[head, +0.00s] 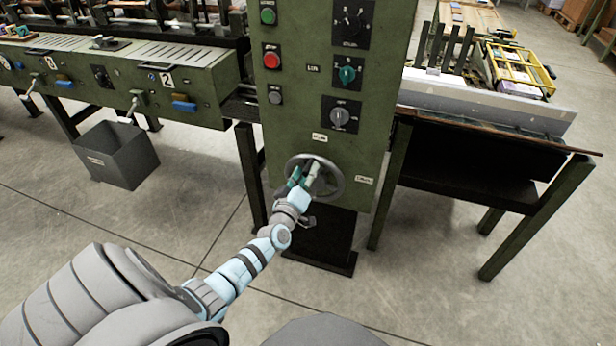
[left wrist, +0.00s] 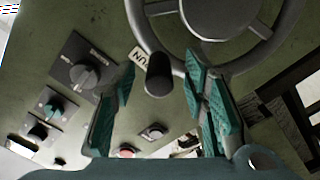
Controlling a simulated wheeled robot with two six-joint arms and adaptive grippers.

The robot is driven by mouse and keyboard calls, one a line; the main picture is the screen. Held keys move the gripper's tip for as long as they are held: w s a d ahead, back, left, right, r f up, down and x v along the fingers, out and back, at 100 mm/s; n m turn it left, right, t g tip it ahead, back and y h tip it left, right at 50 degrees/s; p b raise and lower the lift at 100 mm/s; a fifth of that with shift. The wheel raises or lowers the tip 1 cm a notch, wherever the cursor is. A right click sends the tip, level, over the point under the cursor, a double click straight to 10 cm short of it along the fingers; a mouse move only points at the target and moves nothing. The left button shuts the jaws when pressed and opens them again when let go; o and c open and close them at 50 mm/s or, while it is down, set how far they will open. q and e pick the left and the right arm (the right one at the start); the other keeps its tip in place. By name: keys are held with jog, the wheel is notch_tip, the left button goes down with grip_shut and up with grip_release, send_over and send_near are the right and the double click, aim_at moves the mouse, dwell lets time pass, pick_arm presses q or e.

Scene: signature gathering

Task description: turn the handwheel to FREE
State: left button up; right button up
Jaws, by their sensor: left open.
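The handwheel (head: 337,187) is a grey spoked ring low on the green machine cabinet. In the left wrist view its rim (left wrist: 142,31) and hub fill the top, with a black handle (left wrist: 158,76) standing out from the rim. A white label (left wrist: 138,56) that seems to read RUN is beside this handle. My left gripper (head: 306,174) is in front of the wheel and covers part of it. Its teal fingers (left wrist: 160,88) are open, one on each side of the handle, with gaps visible. My right gripper is not in view.
Above the wheel the cabinet carries a red button (head: 271,57), a green button (head: 268,16) and rotary switches (head: 340,117). One small label (head: 320,138) is above the wheel and another (head: 363,181) to its right. Floor in front is clear.

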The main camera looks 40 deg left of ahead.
pick_arm(q)
jog(key=shift+w+a, duration=0.25)
jog(key=shift+w, duration=0.35)
jog(key=shift+c, duration=0.6)
grip_shut()
jog(key=shift+d, duration=0.15)
